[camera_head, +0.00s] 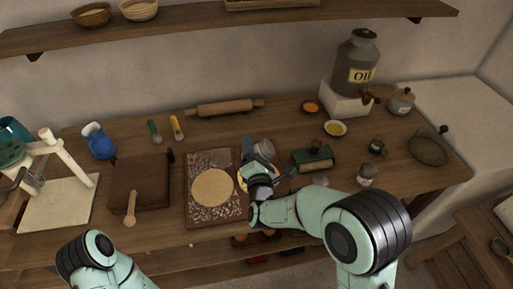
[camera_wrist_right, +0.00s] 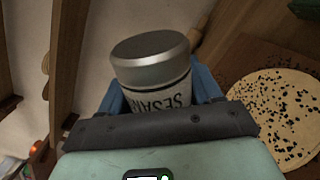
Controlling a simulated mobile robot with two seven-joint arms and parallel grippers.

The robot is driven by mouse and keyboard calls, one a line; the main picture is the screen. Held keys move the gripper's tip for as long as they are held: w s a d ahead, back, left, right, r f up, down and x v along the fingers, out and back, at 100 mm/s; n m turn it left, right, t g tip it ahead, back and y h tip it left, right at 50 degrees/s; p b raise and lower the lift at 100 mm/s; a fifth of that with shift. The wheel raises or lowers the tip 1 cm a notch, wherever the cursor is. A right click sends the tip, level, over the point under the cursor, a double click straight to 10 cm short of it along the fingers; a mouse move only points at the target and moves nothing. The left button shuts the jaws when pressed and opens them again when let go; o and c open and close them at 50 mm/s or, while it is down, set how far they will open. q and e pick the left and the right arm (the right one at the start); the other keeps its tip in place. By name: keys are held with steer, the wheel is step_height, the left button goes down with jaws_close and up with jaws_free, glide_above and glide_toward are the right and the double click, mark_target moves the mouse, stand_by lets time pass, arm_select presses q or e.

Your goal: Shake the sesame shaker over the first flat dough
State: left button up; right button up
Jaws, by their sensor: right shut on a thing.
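My right gripper (camera_head: 258,160) is shut on the sesame shaker (camera_head: 264,147), near the right edge of the floured board. In the right wrist view the shaker (camera_wrist_right: 152,75) shows a grey metal end and a white body with dark SESAME lettering, between blue fingers. A round flat dough (camera_head: 212,187) lies on the patterned board (camera_head: 197,158). A second pale dough (camera_head: 241,181) lies to its right, partly hidden by my gripper. The right wrist view shows a flat dough (camera_wrist_right: 275,108) covered with dark specks, beside the shaker. My left arm enters at bottom left; its gripper is out of view.
A brown block (camera_head: 138,180) with a wooden handle lies left of the board. A rolling pin (camera_head: 224,107) lies behind. A green-and-wood object (camera_head: 313,157), a sauce bowl (camera_head: 334,128) and several jars stand to the right. An oil can (camera_head: 357,62) stands at the back.

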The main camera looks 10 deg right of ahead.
mark_target(273, 154)
steer(key=shift+s+d, duration=0.4)
steer(key=shift+d, duration=0.35)
steer(key=shift+s+d, duration=0.45)
steer(key=shift+d, duration=0.25)
steer(key=shift+s+d, duration=0.4)
steer(key=shift+d, duration=0.35)
steer(key=shift+a, duration=0.5)
steer(key=shift+d, duration=0.5)
steer(key=shift+a, duration=0.5)
steer(key=shift+d, duration=0.55)
